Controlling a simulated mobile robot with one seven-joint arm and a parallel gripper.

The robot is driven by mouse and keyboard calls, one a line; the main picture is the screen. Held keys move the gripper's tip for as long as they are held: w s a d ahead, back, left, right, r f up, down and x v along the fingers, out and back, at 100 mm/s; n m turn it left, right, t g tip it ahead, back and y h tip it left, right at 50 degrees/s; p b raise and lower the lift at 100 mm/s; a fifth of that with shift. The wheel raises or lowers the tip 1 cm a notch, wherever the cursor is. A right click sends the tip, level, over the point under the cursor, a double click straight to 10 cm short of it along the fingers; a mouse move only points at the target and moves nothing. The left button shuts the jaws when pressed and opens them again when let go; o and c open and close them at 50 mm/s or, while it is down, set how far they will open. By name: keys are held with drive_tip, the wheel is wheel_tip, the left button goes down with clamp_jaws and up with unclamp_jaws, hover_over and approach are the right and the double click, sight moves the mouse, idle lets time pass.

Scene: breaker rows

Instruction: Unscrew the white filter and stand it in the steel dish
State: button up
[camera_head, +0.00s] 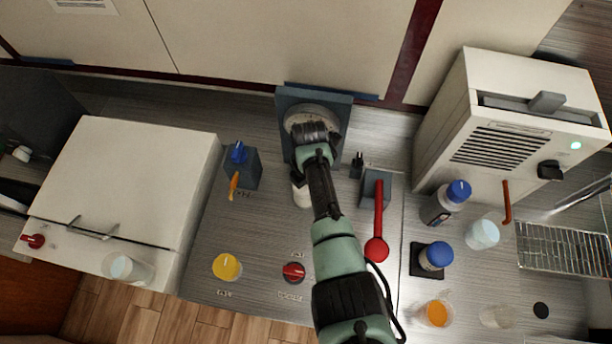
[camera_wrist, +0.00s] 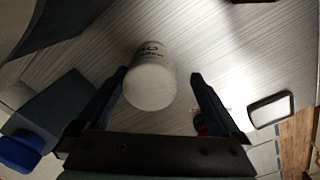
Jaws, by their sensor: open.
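The white filter (camera_wrist: 150,78) is a short cylinder with dark lettering. In the wrist view its round end faces me, between and beyond the fingers of my gripper (camera_wrist: 158,74). I cannot make out the steel dish with certainty in either view.
A blue-knobbed box (camera_head: 242,165) stands left of my arm, and a red lever (camera_head: 378,220) stands close on its right. A yellow knob (camera_head: 227,267) and a red knob (camera_head: 293,273) lie nearer. Blue-capped bottles (camera_head: 437,256), cups and a wire rack (camera_head: 565,250) crowd the right.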

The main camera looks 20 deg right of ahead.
drive_tip(key=w+m, duration=0.2)
drive_tip(key=m, duration=0.1)
drive_tip(key=shift+a, duration=0.4)
drive_tip(key=shift+m, duration=0.7)
drive_tip(key=m, duration=0.2)
drive_tip(key=s+m, duration=0.1)
drive_tip(key=m, duration=0.1)
drive_tip(key=shift+d, duration=0.15)
drive_tip(key=m, duration=0.2)
drive_tip(key=shift+w+m, duration=0.15)
drive_tip(key=shift+m, duration=0.25)
drive_tip(key=m, duration=0.3)
drive_tip(key=shift+m, duration=0.4)
